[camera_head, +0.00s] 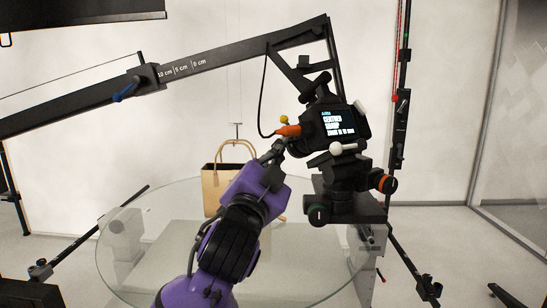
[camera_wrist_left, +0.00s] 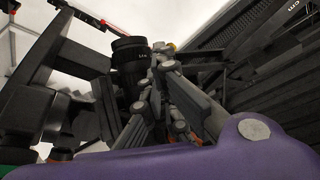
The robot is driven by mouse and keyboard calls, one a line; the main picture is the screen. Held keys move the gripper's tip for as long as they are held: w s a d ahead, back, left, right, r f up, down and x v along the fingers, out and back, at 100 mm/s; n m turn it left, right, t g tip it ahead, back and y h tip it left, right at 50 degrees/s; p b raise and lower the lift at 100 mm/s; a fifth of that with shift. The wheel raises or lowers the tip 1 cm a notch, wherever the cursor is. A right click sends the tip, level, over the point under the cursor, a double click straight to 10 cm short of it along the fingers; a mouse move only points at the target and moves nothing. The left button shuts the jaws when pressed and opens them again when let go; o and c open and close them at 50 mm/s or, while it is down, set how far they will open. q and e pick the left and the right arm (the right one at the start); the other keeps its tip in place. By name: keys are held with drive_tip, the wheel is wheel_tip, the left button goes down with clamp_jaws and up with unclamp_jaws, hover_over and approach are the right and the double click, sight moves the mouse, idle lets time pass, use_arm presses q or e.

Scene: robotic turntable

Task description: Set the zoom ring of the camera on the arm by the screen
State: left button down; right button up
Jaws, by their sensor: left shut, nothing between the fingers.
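The black camera (camera_head: 328,125) hangs at the end of the boom arm (camera_head: 215,62). Its small screen (camera_head: 339,121) faces me with lines of text, not all legible. An orange piece (camera_head: 288,130) and a yellow knob (camera_head: 284,119) stick out at the lens side. The lens barrel with its ribbed rings (camera_wrist_left: 130,55) shows in the left wrist view; which ring is the zoom ring I cannot tell. My left gripper (camera_head: 275,150) is shut and empty, just below the orange piece. In the left wrist view its fingers (camera_wrist_left: 163,68) are close beside the lens; contact is unclear.
A tan handbag (camera_head: 212,188) stands on the round glass turntable (camera_head: 130,225) behind my left arm. The camera's mount (camera_head: 345,205) has green and orange knobs. A black vertical pole (camera_head: 401,100) stands to the right. A blue lever (camera_head: 124,93) is on the boom.

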use_arm(q)
drive_tip(key=shift+r, duration=0.2)
drive_tip(key=shift+r, duration=0.1)
drive_tip(key=shift+w+a+r, duration=0.3)
drive_tip(key=shift+r, duration=0.3)
idle(1.0)
drive_tip(key=shift+f, duration=0.1)
